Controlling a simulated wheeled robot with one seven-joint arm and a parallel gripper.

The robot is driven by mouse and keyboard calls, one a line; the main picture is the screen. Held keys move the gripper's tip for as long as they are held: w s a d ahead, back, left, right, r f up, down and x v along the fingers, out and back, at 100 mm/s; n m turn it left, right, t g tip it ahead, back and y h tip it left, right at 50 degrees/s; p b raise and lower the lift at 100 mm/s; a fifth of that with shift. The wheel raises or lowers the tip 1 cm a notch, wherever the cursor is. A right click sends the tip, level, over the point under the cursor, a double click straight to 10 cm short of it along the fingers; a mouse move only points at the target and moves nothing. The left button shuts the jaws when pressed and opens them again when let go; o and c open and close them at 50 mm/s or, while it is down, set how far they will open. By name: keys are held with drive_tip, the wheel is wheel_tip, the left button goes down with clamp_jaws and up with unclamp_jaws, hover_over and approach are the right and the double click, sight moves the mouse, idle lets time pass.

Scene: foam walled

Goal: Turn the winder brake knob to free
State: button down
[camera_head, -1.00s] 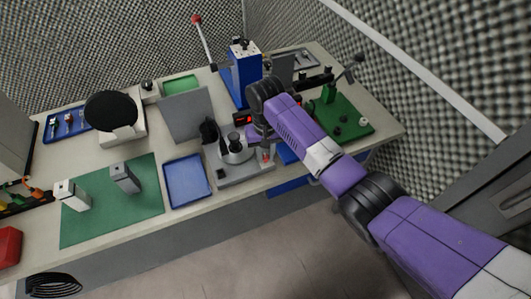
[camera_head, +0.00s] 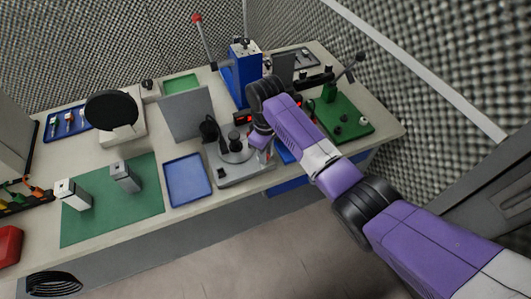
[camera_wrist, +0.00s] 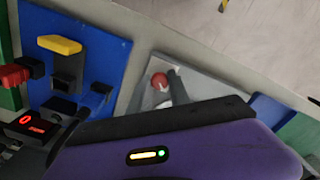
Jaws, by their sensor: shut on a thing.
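The winder has a grey base (camera_head: 243,176) with a dark cone-like spindle (camera_head: 234,144), near the bench's front edge. A small red knob (camera_wrist: 159,80) with a pale mark stands on the grey plate (camera_wrist: 205,72) in the wrist view. My gripper (camera_wrist: 170,88) is at the knob, shut on it, with the fingers partly covering it. In the head view my gripper (camera_head: 260,143) hangs over the base's right side and hides the knob. I cannot read any brake position markings.
A blue tray (camera_head: 187,182) lies left of the winder, with a grey upright panel (camera_head: 188,116) behind. A blue press (camera_head: 241,76) stands at the back. A green fixture (camera_head: 347,119) is at right; a blue panel (camera_wrist: 105,48) shows in the wrist view.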

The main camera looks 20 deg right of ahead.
drive_tip(key=shift+r+n, duration=0.1)
drive_tip(key=shift+n, duration=0.3)
drive_tip(key=c, duration=1.2)
unclamp_jaws()
drive_tip(key=shift+r, duration=0.1)
wheel_tip(320, 180, up, 8)
drive_tip(key=shift+f+b, duration=0.2)
drive_tip(key=shift+b, duration=0.5)
